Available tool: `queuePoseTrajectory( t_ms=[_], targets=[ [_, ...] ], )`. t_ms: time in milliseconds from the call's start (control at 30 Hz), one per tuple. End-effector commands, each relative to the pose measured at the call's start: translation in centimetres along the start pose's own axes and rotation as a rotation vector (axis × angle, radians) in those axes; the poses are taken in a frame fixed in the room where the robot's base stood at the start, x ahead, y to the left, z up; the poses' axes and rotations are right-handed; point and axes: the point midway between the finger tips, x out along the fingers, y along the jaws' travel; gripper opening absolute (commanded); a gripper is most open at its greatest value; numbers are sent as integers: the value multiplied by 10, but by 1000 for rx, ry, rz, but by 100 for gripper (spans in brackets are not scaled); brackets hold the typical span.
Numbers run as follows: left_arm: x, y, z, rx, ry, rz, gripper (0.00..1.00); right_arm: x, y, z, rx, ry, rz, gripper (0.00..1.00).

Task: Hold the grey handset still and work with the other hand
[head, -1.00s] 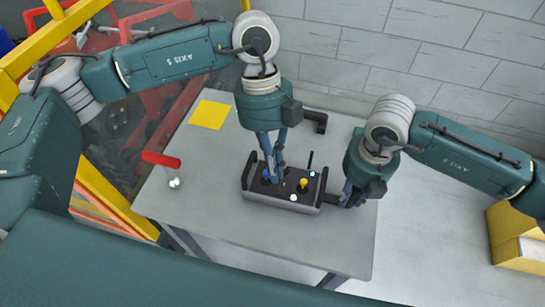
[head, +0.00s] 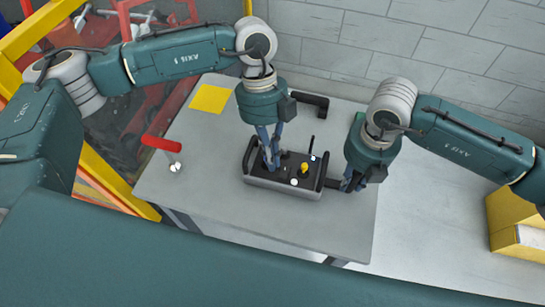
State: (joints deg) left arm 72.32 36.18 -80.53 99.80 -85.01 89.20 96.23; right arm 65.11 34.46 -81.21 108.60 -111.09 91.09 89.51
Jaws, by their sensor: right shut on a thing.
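The grey handset (head: 270,186) lies on the grey table, a box with a black top and dark handles at both ends. A yellow-topped stick (head: 303,168), a white button (head: 294,182) and a short black aerial (head: 311,146) show on its right half. My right gripper (head: 346,185) is shut on the handle at the handset's right end. My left gripper (head: 271,167) points down over the left half of the top. Its fingers look close together, and their gap and any contact cannot be made out. They cover the spot where a blue-topped stick stood in view.
The grey table (head: 260,223) is bare in front of the handset. A red-handled lever (head: 162,144) stands at its left, a yellow sheet (head: 209,98) lies behind, and a black bracket (head: 312,103) sits at the back. A yellow box (head: 512,215) stands far right.

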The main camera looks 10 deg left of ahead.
Motion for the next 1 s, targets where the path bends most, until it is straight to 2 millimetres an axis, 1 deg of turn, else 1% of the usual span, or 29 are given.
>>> queuePoseTrajectory(
  t_ms=[200,1000],
  targets=[
    [-7,-16,19,-1,1,-1,0,0,0,0,-1,0,1,0],
    [-7,-14,18,0,-1,0,0,0,0,0,0,0,-1,0]
  ],
)
